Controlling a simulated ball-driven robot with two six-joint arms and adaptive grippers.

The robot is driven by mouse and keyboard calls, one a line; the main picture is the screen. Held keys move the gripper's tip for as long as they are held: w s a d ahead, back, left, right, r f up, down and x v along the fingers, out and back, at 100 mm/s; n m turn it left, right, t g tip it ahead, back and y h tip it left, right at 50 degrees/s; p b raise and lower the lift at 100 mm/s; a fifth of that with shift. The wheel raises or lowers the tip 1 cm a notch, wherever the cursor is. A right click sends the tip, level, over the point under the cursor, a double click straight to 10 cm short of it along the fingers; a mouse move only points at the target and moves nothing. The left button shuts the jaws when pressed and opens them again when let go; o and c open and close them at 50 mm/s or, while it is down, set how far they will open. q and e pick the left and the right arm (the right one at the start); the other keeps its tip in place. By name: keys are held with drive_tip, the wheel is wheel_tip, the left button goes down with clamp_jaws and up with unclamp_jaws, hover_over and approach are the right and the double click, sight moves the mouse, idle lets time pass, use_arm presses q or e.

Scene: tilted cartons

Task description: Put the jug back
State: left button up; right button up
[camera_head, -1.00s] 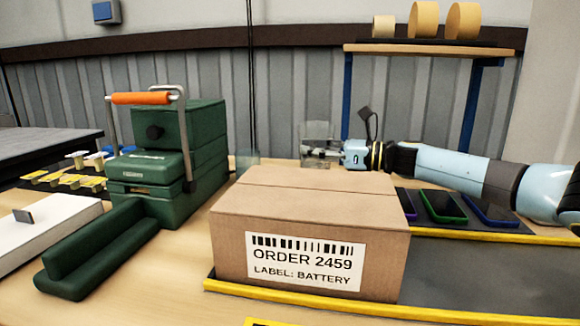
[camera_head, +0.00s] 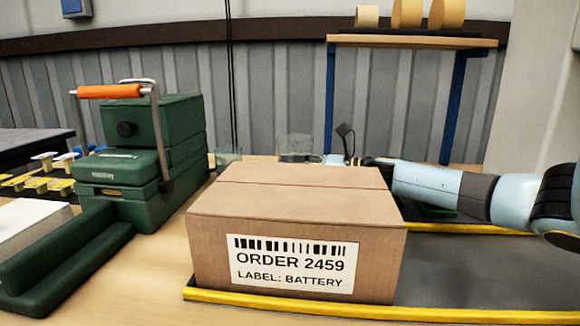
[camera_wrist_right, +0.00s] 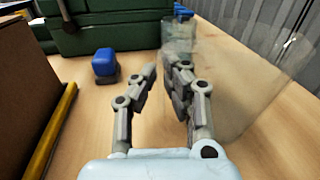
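The only see-through vessels I see look like the jug; I cannot tell for sure which one it is. A smaller clear shape (camera_wrist_right: 178,38) is farther off, past the fingertips. In the head view one clear vessel (camera_head: 295,146) stands behind the carton, and a clear glass (camera_head: 228,155) is left of it. My left gripper is not in view.
A carton (camera_head: 290,215) labelled ORDER 2459 stands on a dark mat with yellow edges (camera_head: 330,305). A green machine (camera_head: 140,165) with an orange handle is on the left. A blue-topped object (camera_wrist_right: 105,66) stands left of my fingers. Bare wooden table (camera_wrist_right: 90,125) lies around it.

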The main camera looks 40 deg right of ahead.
drive_tip(key=o, duration=0.4)
drive_tip(key=shift+c, duration=0.2)
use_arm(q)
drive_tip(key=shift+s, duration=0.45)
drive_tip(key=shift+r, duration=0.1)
use_arm(e)
drive_tip(key=shift+r, duration=0.15)
drive_tip(key=shift+s+d+r, duration=0.1)
drive_tip(key=shift+s, duration=0.1)
drive_tip(key=p+v, duration=0.4)
drive_tip(key=v, duration=0.7)
drive_tip(key=shift+r, duration=0.1)
drive_tip(key=shift+s+d, duration=0.15)
drive_tip(key=shift+s, duration=0.1)
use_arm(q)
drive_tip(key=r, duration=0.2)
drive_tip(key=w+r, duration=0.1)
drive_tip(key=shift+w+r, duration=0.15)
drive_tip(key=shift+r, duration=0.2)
use_arm(e)
drive_tip(key=shift+s, duration=0.1)
